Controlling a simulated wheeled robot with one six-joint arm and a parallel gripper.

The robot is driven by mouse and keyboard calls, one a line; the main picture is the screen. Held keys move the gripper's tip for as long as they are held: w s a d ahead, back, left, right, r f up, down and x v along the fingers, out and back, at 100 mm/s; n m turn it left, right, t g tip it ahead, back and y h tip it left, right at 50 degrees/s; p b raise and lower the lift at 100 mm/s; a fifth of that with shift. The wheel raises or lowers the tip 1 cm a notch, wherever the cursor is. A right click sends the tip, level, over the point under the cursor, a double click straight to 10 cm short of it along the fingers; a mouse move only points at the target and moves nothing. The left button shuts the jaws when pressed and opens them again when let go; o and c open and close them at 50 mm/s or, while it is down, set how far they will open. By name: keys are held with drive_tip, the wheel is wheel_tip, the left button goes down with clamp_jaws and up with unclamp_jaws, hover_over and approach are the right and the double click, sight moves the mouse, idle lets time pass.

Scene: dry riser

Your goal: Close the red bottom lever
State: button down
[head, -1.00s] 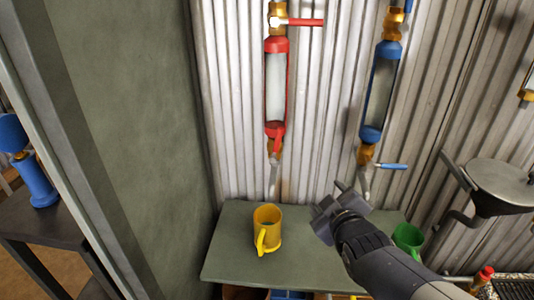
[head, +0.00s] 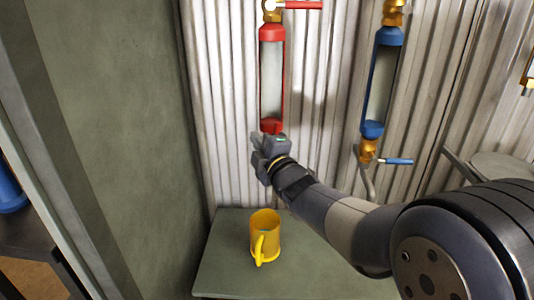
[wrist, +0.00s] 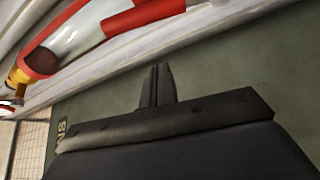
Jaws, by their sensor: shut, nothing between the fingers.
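The red-framed sight tube (head: 271,80) hangs on the corrugated wall in the head view. Its red lower cap (head: 271,126) shows just above my gripper (head: 257,147). The red bottom lever and its brass valve are hidden behind my gripper and wrist. My gripper is shut and empty, at the tube's lower end; I cannot tell whether it touches the lever. In the wrist view the shut fingers (wrist: 157,72) point toward the tube, whose glass (wrist: 78,36) and red parts cross the upper left. I cannot make out the bottom lever there.
A red top lever (head: 302,5) sits above the tube. A blue tube (head: 381,85) with a blue lever (head: 397,161) is to the right. A yellow mug (head: 264,232) stands on the green table (head: 222,268) below. A green wall (head: 120,120) borders the left.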

drive_tip(key=shift+w+d+f, duration=0.15)
drive_tip(key=shift+w+d, duration=0.4)
drive_tip(key=shift+d, duration=0.25)
drive_tip(key=shift+w+d+f, duration=0.15)
drive_tip(key=shift+w+d, duration=0.35)
drive_tip(key=shift+d, duration=0.25)
drive_tip(key=shift+w+f, duration=0.1)
drive_tip(key=shift+f, duration=0.05)
drive_tip(key=shift+d+b, duration=0.15)
drive_tip(key=shift+b, duration=0.3)
drive_tip(key=shift+d+m, duration=0.15)
drive_tip(key=shift+m, duration=0.25)
